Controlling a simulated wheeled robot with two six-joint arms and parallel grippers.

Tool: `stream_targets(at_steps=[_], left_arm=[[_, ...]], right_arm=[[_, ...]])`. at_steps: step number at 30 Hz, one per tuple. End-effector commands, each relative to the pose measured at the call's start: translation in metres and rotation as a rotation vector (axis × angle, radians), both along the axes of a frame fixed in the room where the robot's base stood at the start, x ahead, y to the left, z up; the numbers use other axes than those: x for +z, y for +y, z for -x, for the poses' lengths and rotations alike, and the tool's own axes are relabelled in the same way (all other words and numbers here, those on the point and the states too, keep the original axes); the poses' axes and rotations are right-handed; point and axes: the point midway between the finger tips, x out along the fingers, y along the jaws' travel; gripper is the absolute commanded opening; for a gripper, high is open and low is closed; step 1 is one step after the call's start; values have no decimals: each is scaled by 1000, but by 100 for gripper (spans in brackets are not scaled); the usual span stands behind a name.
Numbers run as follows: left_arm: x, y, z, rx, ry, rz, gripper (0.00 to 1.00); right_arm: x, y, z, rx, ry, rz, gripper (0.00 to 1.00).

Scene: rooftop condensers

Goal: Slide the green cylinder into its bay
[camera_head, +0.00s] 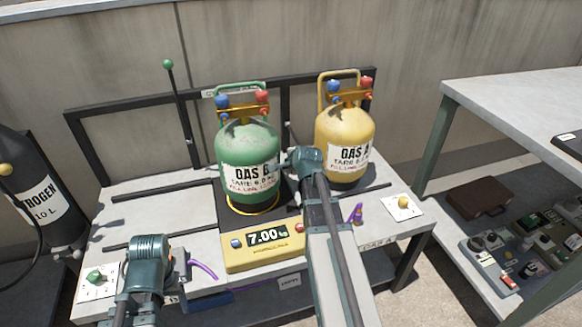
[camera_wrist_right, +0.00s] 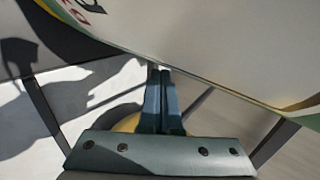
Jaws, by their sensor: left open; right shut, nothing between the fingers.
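The green cylinder (camera_head: 243,150) stands upright at the middle of the bench, on the scale's platform with its yellow ring (camera_head: 262,209). Its label reads GAS; the letter after it is partly hidden. To its left is an empty bay (camera_head: 158,213) between black rails. My right gripper (camera_head: 284,164) is at the cylinder's right front side, shut and empty. In the right wrist view its fingers (camera_wrist_right: 160,72) are together beside the cylinder's pale label (camera_wrist_right: 220,40); contact is unclear. My left gripper (camera_head: 184,262) is open and empty at the front left of the bench.
A yellow cylinder (camera_head: 344,125) stands in the right bay. The scale's display (camera_head: 268,236) reads 7.00. A lever with a green knob (camera_head: 168,64) rises behind the left bay. A black nitrogen bottle (camera_head: 35,195) stands left; a shelved table (camera_head: 520,95) stands right.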

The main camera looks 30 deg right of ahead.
Motion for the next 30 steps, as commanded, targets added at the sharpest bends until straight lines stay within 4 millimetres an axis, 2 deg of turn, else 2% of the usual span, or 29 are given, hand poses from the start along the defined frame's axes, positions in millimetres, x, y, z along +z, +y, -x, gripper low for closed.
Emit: stream_targets(at_steps=[1, 8, 14, 30], left_arm=[[-8, 0, 0, -1, 0, 0, 74], [-24, -1, 0, -4, 0, 2, 74], [-21, -1, 0, -4, 0, 2, 74], [-20, -1, 0, -4, 0, 2, 74]], right_arm=[[-8, -2, -7, 0, 0, 0, 0], [-24, -6, -27, 1, -1, 0, 0], [-20, 8, -29, 2, -1, -1, 0], [-20, 16, -29, 1, -3, -4, 0]])
